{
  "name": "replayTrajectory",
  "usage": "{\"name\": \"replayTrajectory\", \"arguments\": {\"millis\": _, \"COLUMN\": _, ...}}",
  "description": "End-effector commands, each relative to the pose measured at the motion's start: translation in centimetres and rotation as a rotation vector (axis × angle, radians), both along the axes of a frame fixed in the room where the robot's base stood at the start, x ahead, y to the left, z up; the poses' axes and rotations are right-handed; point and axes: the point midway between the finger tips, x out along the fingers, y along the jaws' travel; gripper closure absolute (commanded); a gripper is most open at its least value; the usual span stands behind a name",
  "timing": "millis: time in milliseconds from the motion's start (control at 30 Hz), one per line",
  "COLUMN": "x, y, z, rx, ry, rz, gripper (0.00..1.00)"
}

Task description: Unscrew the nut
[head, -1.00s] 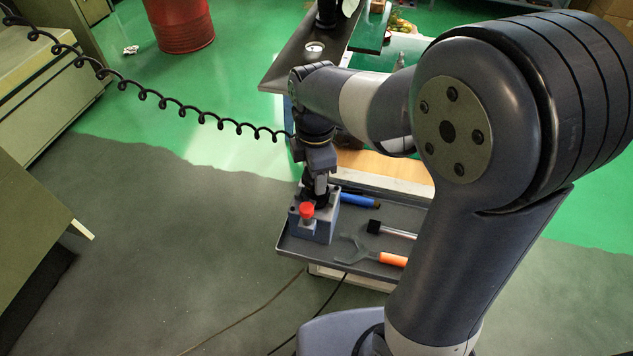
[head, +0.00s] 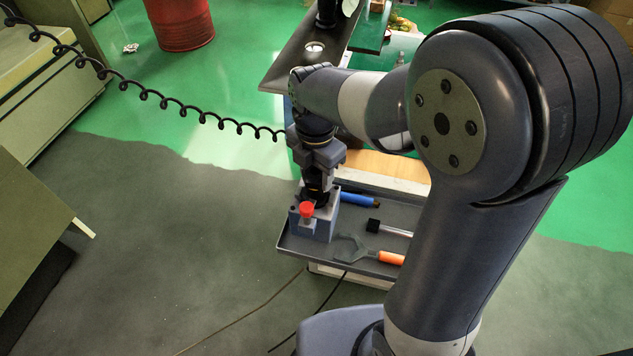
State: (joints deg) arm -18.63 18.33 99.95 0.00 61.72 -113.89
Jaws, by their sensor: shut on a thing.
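My gripper (head: 317,184) points down over the blue-grey block (head: 318,226) at the left end of the tray. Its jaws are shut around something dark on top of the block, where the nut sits. The nut itself is mostly hidden by the fingers and too small to make out. A red knob (head: 306,209) stands on the block's near side, just in front of the fingers.
The grey tray (head: 296,245) also holds a blue tool (head: 358,200), a hammer-like tool (head: 385,229) and an orange-handled wrench (head: 352,250) to the right. A dark shelf (head: 280,73) is behind my wrist. A coiled black cable (head: 182,108) hangs at the left.

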Motion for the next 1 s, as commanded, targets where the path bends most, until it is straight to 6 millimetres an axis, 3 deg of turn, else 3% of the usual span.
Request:
{"name": "replayTrajectory", "arguments": {"millis": 100, "x": -0.01, "y": -0.01, "z": -0.02, "rx": 0.0, "ry": 0.0, "rz": -0.002, "gripper": 0.85}}
{"name": "replayTrajectory", "arguments": {"millis": 133, "x": -0.01, "y": -0.01, "z": -0.02, "rx": 0.0, "ry": 0.0, "rz": -0.002, "gripper": 0.51}}
{"name": "replayTrajectory", "arguments": {"millis": 400, "x": 0.0, "y": 0.0, "z": -0.01, "rx": 0.0, "ry": 0.0, "rz": -0.004, "gripper": 0.29}}
{"name": "replayTrajectory", "arguments": {"millis": 700, "x": -0.01, "y": -0.01, "z": 0.01, "rx": 0.0, "ry": 0.0, "rz": -0.035, "gripper": 0.28}}
{"name": "replayTrajectory", "arguments": {"millis": 1000, "x": 0.0, "y": 0.0, "z": 0.06, "rx": 0.0, "ry": 0.0, "rz": -0.364, "gripper": 0.28}}
